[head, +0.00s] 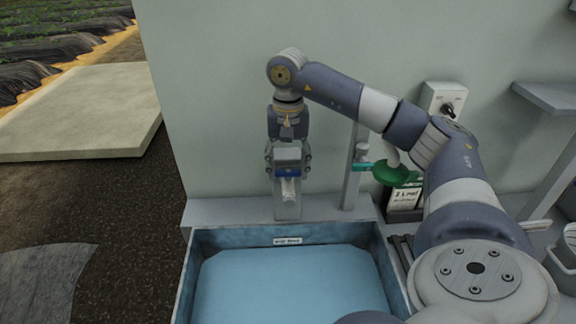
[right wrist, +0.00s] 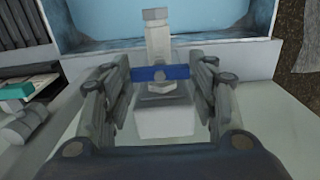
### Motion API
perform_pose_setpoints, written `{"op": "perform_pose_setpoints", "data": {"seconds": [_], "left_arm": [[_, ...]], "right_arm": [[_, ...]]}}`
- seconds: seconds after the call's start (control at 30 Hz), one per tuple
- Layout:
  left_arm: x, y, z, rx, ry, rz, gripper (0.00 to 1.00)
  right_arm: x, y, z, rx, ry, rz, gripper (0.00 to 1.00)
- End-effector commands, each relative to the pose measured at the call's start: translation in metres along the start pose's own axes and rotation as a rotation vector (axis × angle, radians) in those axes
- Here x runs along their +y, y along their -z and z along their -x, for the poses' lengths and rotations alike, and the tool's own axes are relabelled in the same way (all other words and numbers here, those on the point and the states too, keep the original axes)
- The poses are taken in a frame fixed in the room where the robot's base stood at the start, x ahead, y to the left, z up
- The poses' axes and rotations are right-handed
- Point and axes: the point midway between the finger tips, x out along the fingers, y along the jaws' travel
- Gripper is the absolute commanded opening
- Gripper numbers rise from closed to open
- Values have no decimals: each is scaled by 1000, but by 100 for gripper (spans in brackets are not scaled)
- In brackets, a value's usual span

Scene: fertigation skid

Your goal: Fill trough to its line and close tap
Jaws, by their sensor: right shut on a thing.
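The tap (head: 287,190) is a grey body with a spout, standing at the back edge of the trough. Its blue handle (right wrist: 160,73) lies crosswise. My right gripper (head: 288,165) reaches down over the tap and is shut on the blue handle, with a finger at each end of it in the right wrist view. The trough (head: 196,262) is blue-walled and holds pale blue water (head: 290,285); a small white label (head: 287,241) is on its back wall. I cannot make out a fill line or a stream from the spout. My left gripper is not in view.
Right of the tap are a post with a teal lever (head: 362,166), a green funnel (head: 391,174) and a dark labelled container (head: 404,200). A switch box (head: 444,100) is on the pale wall. A grey shelf (head: 548,97) juts out at right.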

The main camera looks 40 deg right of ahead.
Motion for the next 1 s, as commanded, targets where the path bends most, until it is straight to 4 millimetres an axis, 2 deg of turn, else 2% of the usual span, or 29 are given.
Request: {"op": "perform_pose_setpoints", "data": {"seconds": [0.3,0.33,0.4,0.43,0.8,0.93,1.0], "left_arm": [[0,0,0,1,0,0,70],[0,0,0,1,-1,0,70],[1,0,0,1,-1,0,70],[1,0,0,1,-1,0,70],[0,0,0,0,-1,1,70],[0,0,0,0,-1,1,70],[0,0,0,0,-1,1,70]], "right_arm": [[0,0,0,-1,-1,-20,29],[0,0,0,-1,-1,-19,56],[0,0,0,-1,-1,-19,71],[0,0,0,-1,-1,-18,73],[0,0,2,0,0,-16,73],[-1,1,14,2,3,-16,73],[-1,1,26,3,4,-15,73]]}}
